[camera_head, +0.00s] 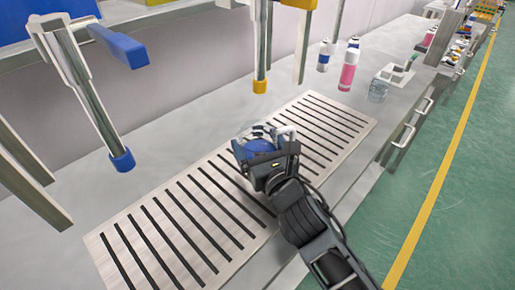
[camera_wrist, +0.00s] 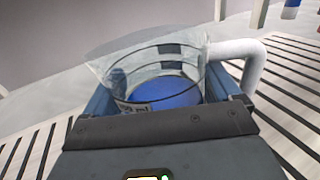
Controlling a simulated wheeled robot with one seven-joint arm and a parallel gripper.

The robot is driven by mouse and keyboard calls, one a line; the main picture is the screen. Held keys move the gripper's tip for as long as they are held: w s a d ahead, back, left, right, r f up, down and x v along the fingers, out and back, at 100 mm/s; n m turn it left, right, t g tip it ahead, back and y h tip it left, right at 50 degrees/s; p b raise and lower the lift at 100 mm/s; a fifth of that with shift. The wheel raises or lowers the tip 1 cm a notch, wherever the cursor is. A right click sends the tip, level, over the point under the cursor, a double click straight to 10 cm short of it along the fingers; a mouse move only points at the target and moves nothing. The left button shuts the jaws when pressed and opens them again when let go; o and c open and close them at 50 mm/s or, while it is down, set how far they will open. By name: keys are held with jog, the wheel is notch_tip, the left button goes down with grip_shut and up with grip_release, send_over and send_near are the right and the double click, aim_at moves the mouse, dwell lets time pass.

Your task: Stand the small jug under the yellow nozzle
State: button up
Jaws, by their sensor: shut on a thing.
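The small jug (camera_wrist: 150,65) is clear, with a spout at the left, a white handle at the right and blue showing inside, at its bottom. It is roughly upright. My gripper (camera_head: 264,150) is shut on the jug's sides, over the slatted board; the jug (camera_head: 257,131) is partly hidden by my gripper in the head view. Whether its base touches the board cannot be told. The yellow nozzle (camera_head: 260,87) hangs behind the jug, towards the wall, with a gap between them in the picture.
The slatted board (camera_head: 106,242) runs along the bench. A blue nozzle (camera_head: 122,160) hangs at the left. The board's left part is clear.

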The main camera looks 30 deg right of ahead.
jog(key=shift+f, duration=0.15)
jog(key=o, duration=1)
jog(key=shift+c, duration=0.2)
jog(key=s, duration=0.4)
jog(key=s+b, duration=0.1)
jog(key=s, duration=0.3)
jog(key=s+a+b, duration=0.1)
jog(key=s, duration=0.3)
